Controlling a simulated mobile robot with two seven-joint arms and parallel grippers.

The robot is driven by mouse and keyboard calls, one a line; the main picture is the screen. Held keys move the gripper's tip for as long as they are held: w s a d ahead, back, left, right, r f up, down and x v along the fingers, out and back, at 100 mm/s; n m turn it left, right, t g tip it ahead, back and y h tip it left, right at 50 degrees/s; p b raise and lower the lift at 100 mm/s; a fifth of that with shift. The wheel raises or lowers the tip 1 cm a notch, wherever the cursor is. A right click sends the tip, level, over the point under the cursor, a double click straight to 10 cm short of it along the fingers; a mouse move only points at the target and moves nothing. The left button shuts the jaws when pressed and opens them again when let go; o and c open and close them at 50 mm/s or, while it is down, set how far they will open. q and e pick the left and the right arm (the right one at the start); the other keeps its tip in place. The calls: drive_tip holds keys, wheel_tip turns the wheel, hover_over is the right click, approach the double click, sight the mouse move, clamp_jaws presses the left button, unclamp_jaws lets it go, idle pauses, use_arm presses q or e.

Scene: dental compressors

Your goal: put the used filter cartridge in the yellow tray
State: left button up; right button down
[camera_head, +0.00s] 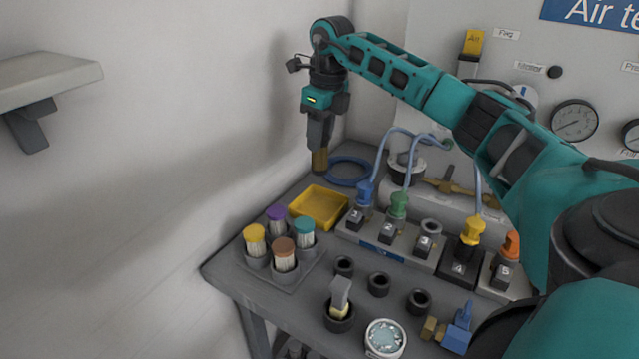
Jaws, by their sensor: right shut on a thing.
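My right gripper (318,146) points down above the back edge of the yellow tray (308,216) and is shut on a brownish-yellow cylinder, which looks like the used filter cartridge (319,163). The cartridge hangs upright, and its lower end appears just over or behind the tray's back edge; I cannot tell its exact height. The yellow tray is shallow and looks empty. It stands on the grey bench (232,273). My left gripper is not in view.
A rack with several capped filters (284,256) stands in front of the tray. A numbered manifold (392,252) with coloured connectors and hoses is to its right. A blue ring (350,182) lies behind. Black cups (379,284) and a round jar (385,339) stand in front.

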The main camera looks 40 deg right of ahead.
sight(320, 162)
wheel_tip(320, 162, down, 6)
drive_tip(key=shift+r, duration=0.1)
drive_tip(key=shift+f, duration=0.55)
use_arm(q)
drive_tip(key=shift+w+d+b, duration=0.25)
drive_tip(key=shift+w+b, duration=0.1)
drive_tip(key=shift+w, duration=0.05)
use_arm(e)
drive_tip(key=shift+f, duration=2.05)
drive_tip(key=shift+f, duration=0.15)
drive_tip(key=c, duration=0.7)
unclamp_jaws()
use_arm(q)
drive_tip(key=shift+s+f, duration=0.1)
